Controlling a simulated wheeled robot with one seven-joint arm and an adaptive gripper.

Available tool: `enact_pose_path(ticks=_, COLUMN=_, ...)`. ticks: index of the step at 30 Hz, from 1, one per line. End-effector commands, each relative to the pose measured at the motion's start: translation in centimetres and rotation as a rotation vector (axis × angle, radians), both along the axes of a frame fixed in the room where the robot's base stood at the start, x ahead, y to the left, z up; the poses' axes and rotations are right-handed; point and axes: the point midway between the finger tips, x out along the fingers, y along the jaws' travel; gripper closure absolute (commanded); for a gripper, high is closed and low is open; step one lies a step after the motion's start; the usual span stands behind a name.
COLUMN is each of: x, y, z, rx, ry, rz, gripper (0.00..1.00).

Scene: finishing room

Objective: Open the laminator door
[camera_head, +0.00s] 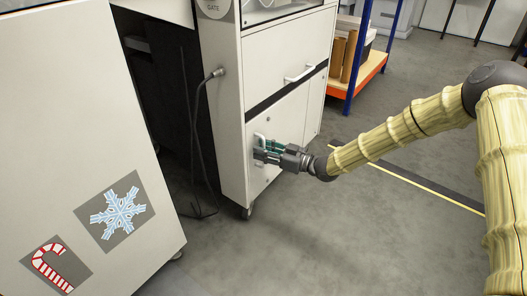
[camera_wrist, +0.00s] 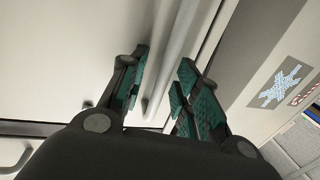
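The lower door (camera_head: 285,133) of a white machine cabinet, taken to be the laminator, looks shut and flush with its front. Its light bar handle (camera_head: 260,139) is on the door's left side and partly hidden by my gripper (camera_head: 268,151). In the wrist view the handle bar (camera_wrist: 172,62) runs between the two green-padded fingers of my gripper (camera_wrist: 163,92). The fingers are apart, with visible gaps to the bar, so my gripper is open around it. I cannot tell whether either pad touches it.
A drawer front with a handle (camera_head: 299,74) is above the door. A power cable (camera_head: 198,125) hangs on the cabinet's left side. A white panel with snowflake (camera_head: 117,212) and candy-cane stickers stands at left. A blue-and-orange shelf (camera_head: 358,75) is behind. The floor in front (camera_head: 310,230) is clear.

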Motion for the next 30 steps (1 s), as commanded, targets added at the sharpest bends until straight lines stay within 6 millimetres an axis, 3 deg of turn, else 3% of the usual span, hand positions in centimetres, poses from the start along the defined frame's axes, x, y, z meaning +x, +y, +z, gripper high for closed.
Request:
enact_pose_path(ticks=2, x=0.0, y=0.0, z=0.0, rx=0.0, ry=0.0, rz=0.0, gripper=0.7)
enact_pose_path(ticks=7, x=0.0, y=0.0, z=0.0, rx=0.0, ry=0.0, rz=0.0, gripper=1.0)
enact_pose_path(ticks=20, x=-0.3, y=-0.7, z=0.1, rx=-0.001, ry=-0.002, rz=0.017, gripper=1.0)
enact_pose_path(ticks=30, x=-2.7, y=-5.6, z=0.3, rx=-0.004, ry=-0.003, rz=0.165, gripper=1.0)
